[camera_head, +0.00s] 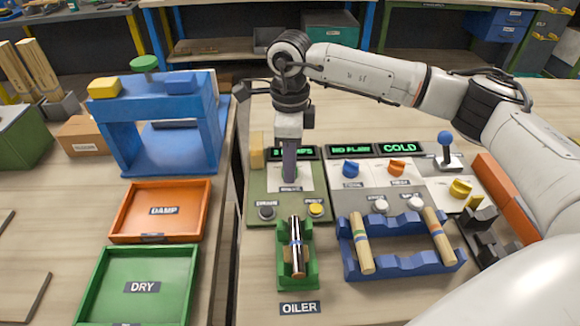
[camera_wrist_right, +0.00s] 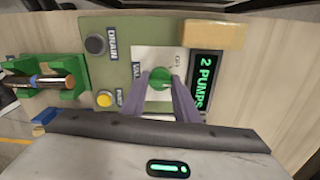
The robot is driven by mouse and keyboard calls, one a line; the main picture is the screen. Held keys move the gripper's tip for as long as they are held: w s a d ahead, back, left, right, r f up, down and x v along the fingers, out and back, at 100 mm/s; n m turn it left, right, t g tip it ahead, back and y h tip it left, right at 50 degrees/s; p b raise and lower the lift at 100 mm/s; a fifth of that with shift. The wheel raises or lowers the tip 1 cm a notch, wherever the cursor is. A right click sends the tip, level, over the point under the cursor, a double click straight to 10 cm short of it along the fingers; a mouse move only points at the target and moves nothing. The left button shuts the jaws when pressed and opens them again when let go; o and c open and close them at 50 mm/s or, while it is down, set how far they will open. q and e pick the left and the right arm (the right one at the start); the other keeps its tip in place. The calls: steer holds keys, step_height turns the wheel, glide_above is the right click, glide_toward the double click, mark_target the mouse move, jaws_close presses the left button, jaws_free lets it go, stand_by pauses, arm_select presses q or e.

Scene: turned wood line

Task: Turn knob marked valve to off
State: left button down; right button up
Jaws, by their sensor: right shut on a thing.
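The green valve knob (camera_wrist_right: 159,78) sits on a white plate (camera_wrist_right: 150,58) of the green control panel (camera_wrist_right: 118,28). A partly covered label beside it begins with "VAL", and small letters that look like "OFF" are on the plate. My right gripper (camera_wrist_right: 161,90) is shut on the knob, one finger on each side. In the head view my right gripper (camera_head: 290,178) reaches down onto the panel and hides most of the knob. I cannot tell the knob's pointing direction. My left gripper is not in view.
A display (camera_wrist_right: 205,80) reads "2 PUMPS". A dark drain button (camera_head: 267,213) and a yellow button (camera_head: 316,209) are near the knob. Blue (camera_head: 351,169) and orange (camera_head: 397,167) knobs are to the right. A green cradle (camera_head: 285,267) holds a dark rod in front.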

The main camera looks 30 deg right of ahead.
steer(key=n+b, duration=0.1)
steer(key=n, duration=0.2)
steer(key=shift+n, duration=0.4)
steer(key=n+b, duration=0.1)
steer(key=n, duration=0.1)
steer(key=shift+n, duration=0.3)
steer(key=shift+n+b, duration=0.3)
steer(key=shift+n, duration=1.6)
steer(key=shift+r+b, duration=0.1)
steer(key=shift+b, duration=0.2)
steer(key=o, duration=1.1)
steer(key=shift+c, duration=0.2)
